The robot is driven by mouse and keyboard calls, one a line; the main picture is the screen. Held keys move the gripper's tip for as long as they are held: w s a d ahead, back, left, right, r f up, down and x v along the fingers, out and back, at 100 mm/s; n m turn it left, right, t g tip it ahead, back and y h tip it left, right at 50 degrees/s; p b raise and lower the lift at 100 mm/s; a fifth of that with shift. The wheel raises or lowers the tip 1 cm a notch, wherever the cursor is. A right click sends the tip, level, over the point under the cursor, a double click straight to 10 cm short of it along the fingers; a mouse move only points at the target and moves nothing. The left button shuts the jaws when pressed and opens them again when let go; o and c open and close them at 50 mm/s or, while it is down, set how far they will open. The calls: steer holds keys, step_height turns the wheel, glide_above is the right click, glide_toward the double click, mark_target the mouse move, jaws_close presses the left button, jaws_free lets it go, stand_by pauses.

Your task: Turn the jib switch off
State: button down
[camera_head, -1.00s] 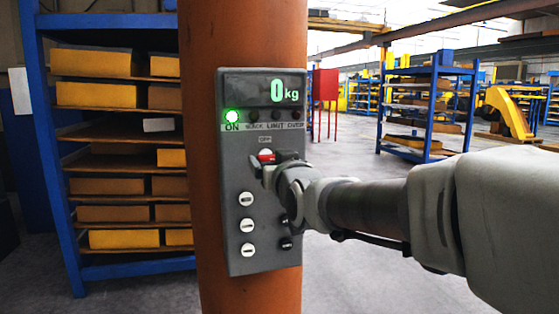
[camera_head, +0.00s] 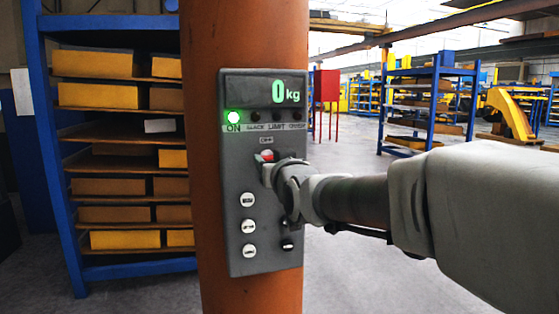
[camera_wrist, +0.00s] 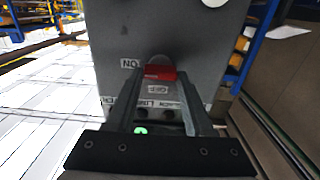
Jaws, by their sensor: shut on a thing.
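The jib switch (camera_head: 267,155) has a red handle and sits on the grey control box below the "OFF" label (camera_head: 266,140). In the wrist view its red handle (camera_wrist: 160,73) lies crosswise between the fingertips, with the "ON" label (camera_wrist: 130,63) at its left and "OFF" (camera_wrist: 158,89) below it. My gripper (camera_head: 268,172) is at the box face, and it also shows in the wrist view (camera_wrist: 160,82), shut on the red handle. In the head view the gripper hides part of the switch. The green "ON" lamp (camera_head: 233,118) is lit.
The control box (camera_head: 238,260) is fixed to an orange column (camera_head: 205,40). Its display (camera_head: 285,92) reads 0 kg. White round buttons (camera_head: 248,226) sit left below the gripper.

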stand_by(0.3)
steer(key=shift+s+a+f+n+b, duration=0.15)
steer(key=shift+n+b, duration=1.5)
steer(key=shift+n, duration=2.8)
steer(key=shift+w+a+f+n+b, duration=0.1)
steer(key=shift+n+b, duration=1.55)
steer(key=shift+n, duration=2.8)
steer(key=shift+c, duration=1.4)
jaws_free()
steer(key=shift+s, duration=0.1)
